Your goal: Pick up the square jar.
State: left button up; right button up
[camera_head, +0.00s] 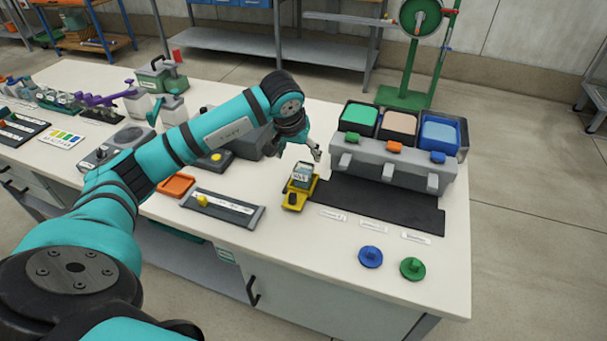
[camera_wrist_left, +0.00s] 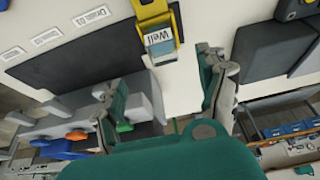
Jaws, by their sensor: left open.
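The square jar (camera_head: 303,172), small and clear with a white label, stands in a yellow holder (camera_head: 292,203) on the white bench. In the left wrist view the jar (camera_wrist_left: 162,47) shows its label, which reads "Well", between the yellow sides of the holder (camera_wrist_left: 153,14). My left gripper (camera_head: 314,150) is just above and behind the jar in the head view, apart from it. In the left wrist view its two green-grey fingers (camera_wrist_left: 163,82) are spread with nothing between them, and the jar lies beyond their tips. My right gripper is not in view.
A grey rack (camera_head: 392,165) with green, tan and blue bins stands right of the jar, behind a dark mat (camera_head: 385,208). A grey tray (camera_head: 222,209) lies to the left. Blue (camera_head: 370,257) and green (camera_head: 413,268) knobbed discs sit near the front edge.

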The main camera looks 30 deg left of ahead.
pick_arm(q)
send_near(303, 169)
jog(key=shift+s+d+f+p, duration=0.2)
jog(key=shift+d+f, duration=0.2)
jog(key=shift+f, duration=0.15)
jog(key=shift+s+d+f+p, duration=0.1)
jog(key=shift+d+f+p, duration=0.1)
jog(key=shift+d+f, duration=0.3)
jog(key=shift+w+a+f, duration=0.2)
jog(key=shift+f, duration=0.2)
jog(key=x, duration=0.2)
jog(key=p+x, duration=0.1)
jog(key=x, duration=0.1)
jog(key=shift+w+a+f, duration=0.15)
jog(key=shift+w+a, duration=0.05)
jog(key=shift+a, duration=0.05)
